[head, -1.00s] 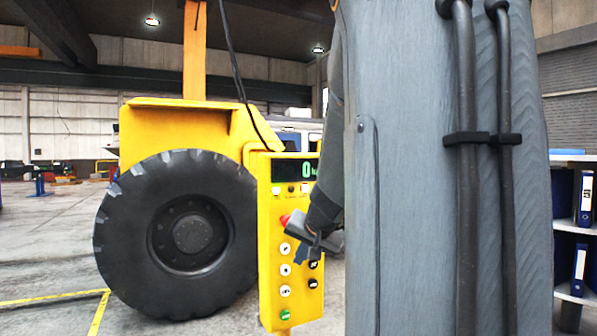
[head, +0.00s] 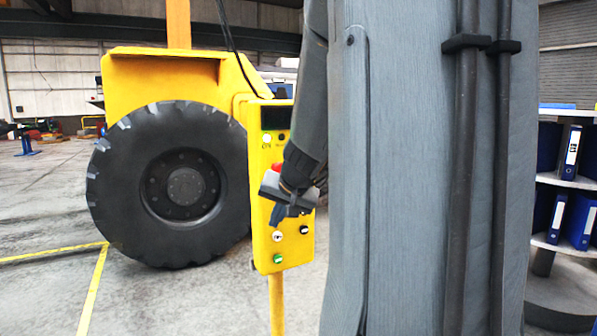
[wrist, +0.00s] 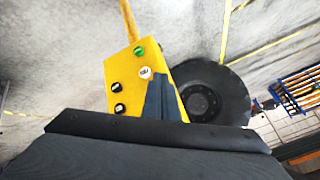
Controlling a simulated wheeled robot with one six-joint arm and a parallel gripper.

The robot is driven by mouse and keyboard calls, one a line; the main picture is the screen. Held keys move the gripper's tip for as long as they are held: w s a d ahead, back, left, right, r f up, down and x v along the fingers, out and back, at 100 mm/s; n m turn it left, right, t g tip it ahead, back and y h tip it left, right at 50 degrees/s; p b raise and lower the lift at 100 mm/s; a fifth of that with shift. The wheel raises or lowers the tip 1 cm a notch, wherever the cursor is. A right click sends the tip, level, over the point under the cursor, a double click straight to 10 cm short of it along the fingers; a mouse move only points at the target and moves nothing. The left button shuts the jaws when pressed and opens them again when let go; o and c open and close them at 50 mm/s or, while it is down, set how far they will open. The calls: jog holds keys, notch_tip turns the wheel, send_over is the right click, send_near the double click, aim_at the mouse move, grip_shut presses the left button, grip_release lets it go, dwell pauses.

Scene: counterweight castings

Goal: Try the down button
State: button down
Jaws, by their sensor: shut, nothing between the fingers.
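The yellow control panel (head: 262,215) stands on a post, with a red button (head: 276,168) and a green button (head: 278,259) at the bottom. Above the green one is a white button (head: 278,236); a black button (head: 304,229) sits to its right. I cannot read the labels well enough to name the down button.
A yellow machine (head: 165,72) with a large black tyre (head: 182,188) stands behind and left of the panel. Shelves with blue binders (head: 582,222) are at the far right. My grey arm covers much of the picture. Open concrete floor lies at the left.

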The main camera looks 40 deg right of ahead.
jog(key=s+a+f+n+g+y, duration=0.1)
jog(key=s+a+f+n+g, duration=0.15)
jog(key=a+f, duration=0.45)
jog(key=s+a+f+n+g+y, duration=0.1)
jog(key=s+a+f+n, duration=0.25)
jog(key=a, duration=0.75)
jog(key=s+a+f+n+g, duration=0.3)
jog(key=s+a+f, duration=0.3)
jog(key=s+a, duration=0.2)
jog(key=shift+s+a+f+n, duration=0.2)
jog(key=shift+a+n, duration=0.2)
